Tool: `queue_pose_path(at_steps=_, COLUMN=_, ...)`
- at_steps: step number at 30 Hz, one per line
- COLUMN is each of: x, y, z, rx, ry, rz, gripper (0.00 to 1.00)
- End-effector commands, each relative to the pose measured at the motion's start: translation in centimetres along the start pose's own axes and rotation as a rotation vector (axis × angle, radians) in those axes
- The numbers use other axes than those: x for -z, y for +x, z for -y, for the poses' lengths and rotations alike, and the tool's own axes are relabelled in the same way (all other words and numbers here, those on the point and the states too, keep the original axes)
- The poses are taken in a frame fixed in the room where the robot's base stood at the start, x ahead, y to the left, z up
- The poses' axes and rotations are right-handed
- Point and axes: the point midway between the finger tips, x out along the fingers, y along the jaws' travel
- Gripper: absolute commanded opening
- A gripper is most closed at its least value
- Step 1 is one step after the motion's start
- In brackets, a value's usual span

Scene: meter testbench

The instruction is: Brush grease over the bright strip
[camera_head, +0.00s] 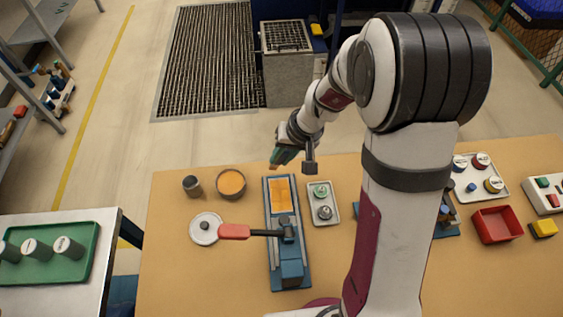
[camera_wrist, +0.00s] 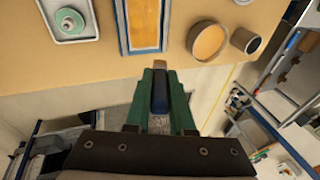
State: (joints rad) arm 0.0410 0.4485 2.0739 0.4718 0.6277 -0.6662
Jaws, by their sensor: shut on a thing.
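The bright strip is an orange-yellow plate (camera_head: 279,190) on the far end of a long blue fixture (camera_head: 268,240); it also shows in the wrist view (camera_wrist: 144,22). A round tub of orange grease (camera_head: 231,183) stands left of the fixture, and it shows in the wrist view (camera_wrist: 208,42). My gripper (camera_head: 278,160) has green fingers and is beyond the table's far edge, above and past the strip. In the wrist view my gripper (camera_wrist: 160,92) is shut on a dark blue piece with a greyish part, seemingly the brush (camera_wrist: 159,98).
The fixture carries a lever with a red handle (camera_head: 234,231) reaching left over the table. A white lid (camera_head: 205,228) and a dark cup (camera_head: 192,186) stand nearby. Right of the fixture is a small tray with round parts (camera_head: 333,216). A red bin (camera_head: 497,225) is farther right.

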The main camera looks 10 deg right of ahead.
Motion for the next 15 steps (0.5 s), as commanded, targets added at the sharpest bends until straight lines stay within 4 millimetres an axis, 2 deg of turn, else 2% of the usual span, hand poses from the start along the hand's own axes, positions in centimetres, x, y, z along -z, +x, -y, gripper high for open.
queue_pose_path(at_steps=9, x=0.5, y=-2.7, z=0.9, rx=0.0, ry=0.0, rz=-0.002, gripper=0.0)
queue_pose_path(at_steps=15, x=0.6, y=-3.7, z=1.2, rx=-0.001, ry=0.001, rz=0.0, gripper=0.0)
